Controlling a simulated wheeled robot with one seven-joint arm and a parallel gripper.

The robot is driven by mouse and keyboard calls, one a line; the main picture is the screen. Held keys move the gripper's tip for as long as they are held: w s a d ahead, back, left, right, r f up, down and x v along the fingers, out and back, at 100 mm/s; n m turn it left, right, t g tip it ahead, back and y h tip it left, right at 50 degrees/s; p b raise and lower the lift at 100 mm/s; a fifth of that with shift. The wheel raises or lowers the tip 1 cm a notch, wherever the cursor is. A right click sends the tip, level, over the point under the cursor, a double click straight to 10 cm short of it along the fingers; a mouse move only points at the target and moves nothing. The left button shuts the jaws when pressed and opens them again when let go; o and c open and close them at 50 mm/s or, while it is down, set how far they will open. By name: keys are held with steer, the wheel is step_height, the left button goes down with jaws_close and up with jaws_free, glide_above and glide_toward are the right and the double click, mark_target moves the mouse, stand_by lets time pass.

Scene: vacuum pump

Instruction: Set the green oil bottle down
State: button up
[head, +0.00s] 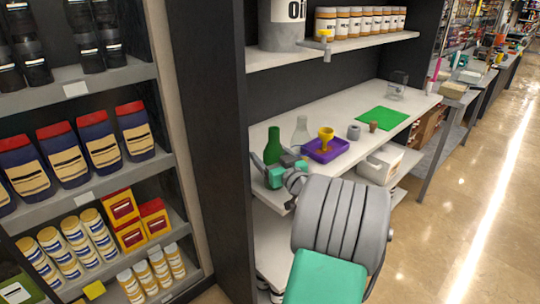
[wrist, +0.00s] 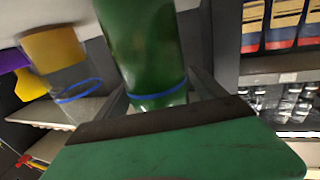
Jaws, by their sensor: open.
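The green oil bottle (head: 273,147) stands upright at the near left end of the white workbench. My gripper (head: 285,172) is at the bottle, in front of it in the head view, and hides its lower part. In the wrist view, the green bottle (wrist: 143,45) with a blue ring near its neck lies between the two dark fingers (wrist: 160,98). The fingers are apart, one on each side of the bottle. The bottle's base is outside the wrist view.
A clear bottle (head: 300,132) stands close to the right of the green one. Beyond are a purple tray (head: 340,147) with a yellow funnel (head: 326,134), a grey ring-like part (head: 354,131), a brown piece (head: 373,126) and a green mat (head: 382,118). A shelf overhangs the bench.

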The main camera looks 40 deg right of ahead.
steer(key=shift+r+p, duration=0.35)
steer(key=shift+p, duration=0.05)
steer(key=b+v, duration=0.3)
steer(key=v, duration=0.9)
steer(key=shift+f, duration=0.15)
